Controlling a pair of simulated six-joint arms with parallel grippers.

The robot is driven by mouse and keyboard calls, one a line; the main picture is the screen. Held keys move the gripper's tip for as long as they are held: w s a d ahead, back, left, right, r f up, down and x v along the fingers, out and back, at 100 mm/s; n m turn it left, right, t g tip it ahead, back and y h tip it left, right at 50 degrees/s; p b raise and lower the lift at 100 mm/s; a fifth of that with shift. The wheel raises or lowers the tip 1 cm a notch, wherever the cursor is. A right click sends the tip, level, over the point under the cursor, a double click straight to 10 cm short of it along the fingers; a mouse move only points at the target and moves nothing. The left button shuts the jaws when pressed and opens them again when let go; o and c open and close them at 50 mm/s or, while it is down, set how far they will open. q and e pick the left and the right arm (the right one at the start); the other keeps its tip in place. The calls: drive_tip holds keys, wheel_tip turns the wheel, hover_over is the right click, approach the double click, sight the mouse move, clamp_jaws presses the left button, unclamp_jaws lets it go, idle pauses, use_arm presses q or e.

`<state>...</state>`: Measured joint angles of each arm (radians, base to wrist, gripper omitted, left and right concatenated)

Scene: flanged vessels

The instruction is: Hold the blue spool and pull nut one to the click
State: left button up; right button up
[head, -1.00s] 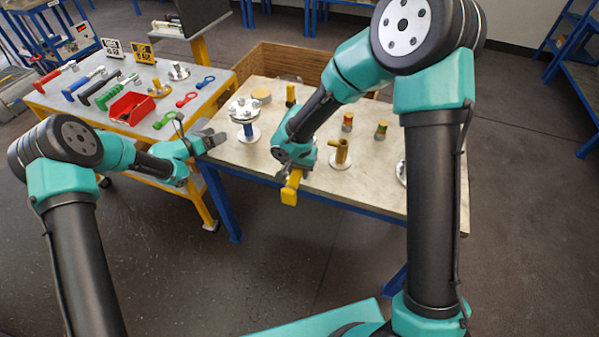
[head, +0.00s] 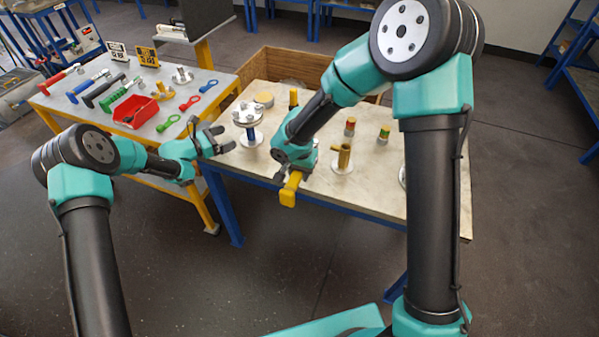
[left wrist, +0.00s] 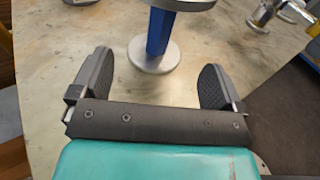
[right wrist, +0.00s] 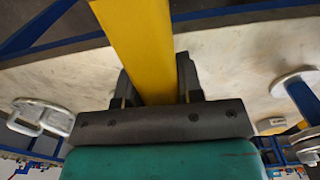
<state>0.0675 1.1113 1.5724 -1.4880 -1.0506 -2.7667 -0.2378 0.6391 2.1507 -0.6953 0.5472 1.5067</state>
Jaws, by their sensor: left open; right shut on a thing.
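The blue spool (head: 250,133) stands upright on a round base on the pale table, under a metal flange (head: 246,114) with several nuts. Which one is nut one is too small to tell. My left gripper (head: 220,140) is open just left of the spool. In the left wrist view the blue column (left wrist: 158,32) stands ahead, beyond the open fingertips (left wrist: 153,80) and apart from them. My right gripper (head: 292,176) is shut on a yellow bar-shaped tool (head: 289,190), in front of the table edge. The yellow bar (right wrist: 140,45) fills its jaws in the right wrist view.
The left bench holds a red bin (head: 135,110), coloured tools and ring wrenches (head: 189,103). A wooden crate (head: 290,68) is behind.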

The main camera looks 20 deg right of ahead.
sight(249, 139)
use_arm(q)
drive_tip(key=shift+x, duration=4.6)
drive_tip(key=shift+c, duration=0.4)
drive_tip(key=c, duration=1.4)
